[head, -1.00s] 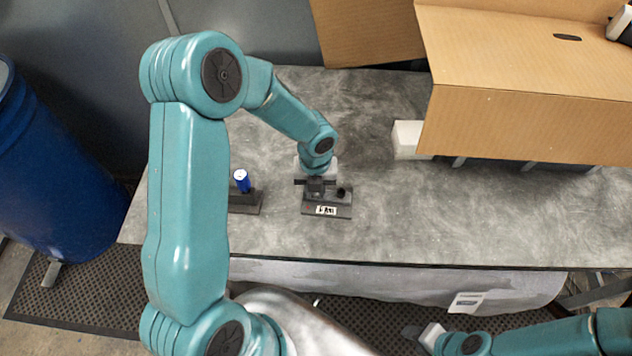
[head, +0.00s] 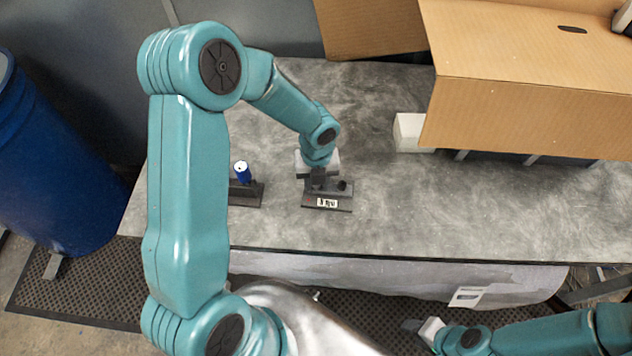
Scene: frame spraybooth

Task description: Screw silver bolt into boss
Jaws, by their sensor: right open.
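My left gripper (head: 318,180) points down over the left part of a small dark fixture (head: 328,207) with a white label on its front. Its jaws are dark against dark parts, so I cannot tell whether they are open or shut. A short black round part (head: 343,185) stands on the fixture just right of the gripper; I cannot tell whether it is the boss. I cannot make out the silver bolt; the gripper hides part of the fixture. My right gripper (head: 411,327) is open, low in front of the table.
A dark stand (head: 246,194) holding a blue cylinder with a white top (head: 242,172) is left of the fixture. A large cardboard box (head: 530,110) and a white block (head: 412,133) are at the back right. The grey table (head: 450,215) is clear at front right.

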